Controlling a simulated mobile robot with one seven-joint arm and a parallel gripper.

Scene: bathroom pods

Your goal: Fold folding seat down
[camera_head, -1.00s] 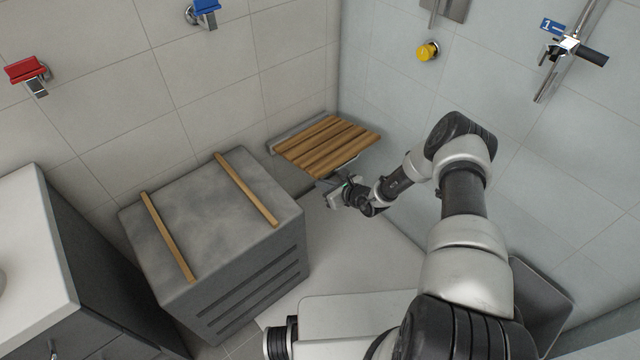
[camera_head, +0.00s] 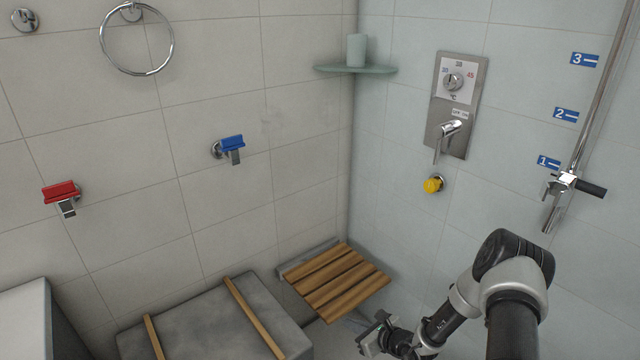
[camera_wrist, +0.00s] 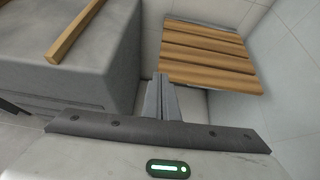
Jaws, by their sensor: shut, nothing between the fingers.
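The folding seat (camera_head: 336,283) is a wooden slatted panel mounted on the wall near the shower corner. It sticks out from the wall, roughly level. In the wrist view the seat (camera_wrist: 205,55) shows its slats just beyond my gripper, to the upper right. My gripper (camera_head: 376,335) is in front of the seat's lower right edge and apart from it as far as I can see. In the wrist view the fingers of my gripper (camera_wrist: 161,85) are together and empty.
A grey box (camera_head: 205,325) with wooden strips stands close to the left of the seat. A white counter (camera_head: 25,315) is at the far left. The shower mixer (camera_head: 457,105), yellow knob (camera_head: 433,184) and shower rail (camera_head: 590,100) are on the right wall.

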